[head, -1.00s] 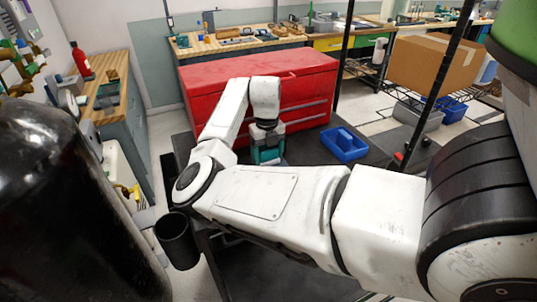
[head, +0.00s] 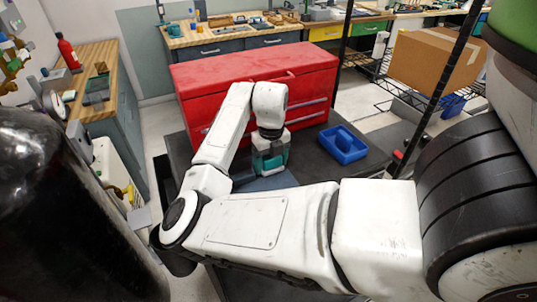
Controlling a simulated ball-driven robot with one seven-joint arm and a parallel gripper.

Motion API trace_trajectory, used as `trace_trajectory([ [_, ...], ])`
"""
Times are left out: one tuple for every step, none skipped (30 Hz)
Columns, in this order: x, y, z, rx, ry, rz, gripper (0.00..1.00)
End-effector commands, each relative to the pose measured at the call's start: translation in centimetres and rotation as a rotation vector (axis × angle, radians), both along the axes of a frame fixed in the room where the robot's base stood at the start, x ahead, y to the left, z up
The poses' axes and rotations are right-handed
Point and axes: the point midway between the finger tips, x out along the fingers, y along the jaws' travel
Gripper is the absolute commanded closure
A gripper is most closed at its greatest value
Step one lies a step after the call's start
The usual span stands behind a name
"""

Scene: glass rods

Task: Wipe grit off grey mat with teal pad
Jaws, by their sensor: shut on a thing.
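My gripper (head: 269,162) points down over the dark bench top, in front of the red tool chest. Teal shows at its end, and it is shut on what looks like the teal pad. The pad's outline cannot be told apart from the gripper at this size. A blue-grey mat (head: 272,183) lies on the bench just below and in front of the gripper, partly hidden by my arm. I cannot tell whether the pad touches the mat. No grit can be made out on the visible part of the mat.
The red tool chest (head: 240,85) stands close behind the gripper. A blue tray (head: 343,144) sits on the bench to its right. Bare bench lies between gripper and tray.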

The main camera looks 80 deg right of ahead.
Motion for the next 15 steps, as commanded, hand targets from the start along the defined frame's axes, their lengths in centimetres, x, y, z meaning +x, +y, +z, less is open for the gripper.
trace_trajectory([
  [-0.2,0.2,0.1,0.001,0.001,0.0,0.51],
  [-0.3,0.3,0.1,0.001,0.001,-0.001,0.51],
  [-0.4,0.3,0.0,0.002,0.001,-0.002,0.51],
  [-0.4,0.4,0.0,0.002,0.001,-0.003,0.51],
  [-0.5,0.4,0.0,0.002,0.001,-0.003,0.51],
  [-0.6,0.5,0.0,0.002,0.002,-0.004,0.51],
  [-0.7,0.6,0.0,0.002,0.002,-0.004,0.51],
  [-0.8,0.7,-0.1,0.003,0.003,-0.004,0.51],
  [-1.0,0.9,-0.1,0.002,0.003,-0.004,0.51],
  [-1.2,1.1,-0.1,0.002,0.003,-0.004,0.51],
  [-1.3,1.3,-0.1,0.002,0.003,-0.004,0.51],
  [-1.5,1.6,-0.1,0.002,0.003,-0.004,0.51],
  [-1.7,1.8,-0.1,0.002,0.003,-0.005,0.51],
  [-1.9,1.9,-0.2,0.002,0.003,-0.006,0.51],
  [-2.1,2.2,-0.2,0.002,0.003,-0.006,0.51],
])
